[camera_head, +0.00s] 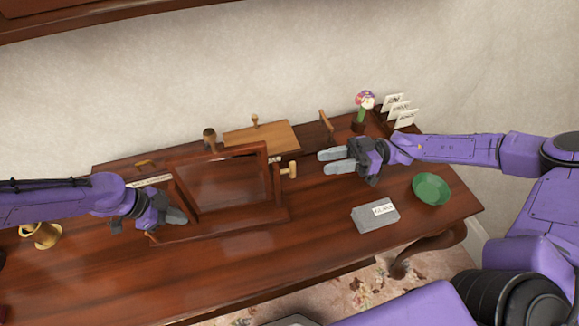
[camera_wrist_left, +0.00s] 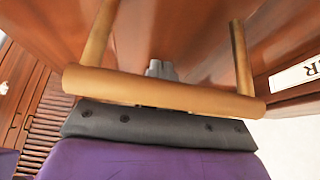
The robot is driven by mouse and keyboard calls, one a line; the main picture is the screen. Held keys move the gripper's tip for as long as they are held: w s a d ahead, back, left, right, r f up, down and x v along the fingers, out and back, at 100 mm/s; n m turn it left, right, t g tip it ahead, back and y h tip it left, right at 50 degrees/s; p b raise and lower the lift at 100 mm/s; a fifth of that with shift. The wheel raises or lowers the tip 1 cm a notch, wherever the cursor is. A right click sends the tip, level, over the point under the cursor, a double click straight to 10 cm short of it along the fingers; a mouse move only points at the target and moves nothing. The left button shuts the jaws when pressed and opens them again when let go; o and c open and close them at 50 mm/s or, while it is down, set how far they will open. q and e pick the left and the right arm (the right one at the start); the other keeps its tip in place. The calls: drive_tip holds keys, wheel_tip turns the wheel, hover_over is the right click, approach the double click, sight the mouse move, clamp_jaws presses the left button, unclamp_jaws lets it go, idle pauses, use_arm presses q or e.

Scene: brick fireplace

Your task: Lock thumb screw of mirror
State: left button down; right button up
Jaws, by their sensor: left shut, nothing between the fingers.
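The mirror (camera_head: 230,185) stands tilted in a dark wooden frame in the middle of the desk. A light wooden knob (camera_head: 291,169), which looks like its thumb screw, sticks out at the right side of the frame. My left gripper (camera_head: 176,217) is shut and empty at the frame's lower left corner; I cannot tell if it touches. In the left wrist view its grey fingertips (camera_wrist_left: 161,69) show beyond a tan handle bar (camera_wrist_left: 165,90). My right gripper (camera_head: 329,161) is open and empty, to the right of the knob and apart from it.
A grey box (camera_head: 374,216) and a green bowl (camera_head: 431,188) stand at the desk's right. A flower vase (camera_head: 360,122) and cards (camera_head: 400,108) are at the back right. A wooden board (camera_head: 262,138) lies behind the mirror. A brass cup (camera_head: 42,234) is at the left.

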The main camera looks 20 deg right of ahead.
sight(293, 176)
drive_tip(key=a, duration=1)
drive_tip(key=shift+w, duration=0.4)
drive_tip(key=shift+d, duration=0.1)
clamp_jaws()
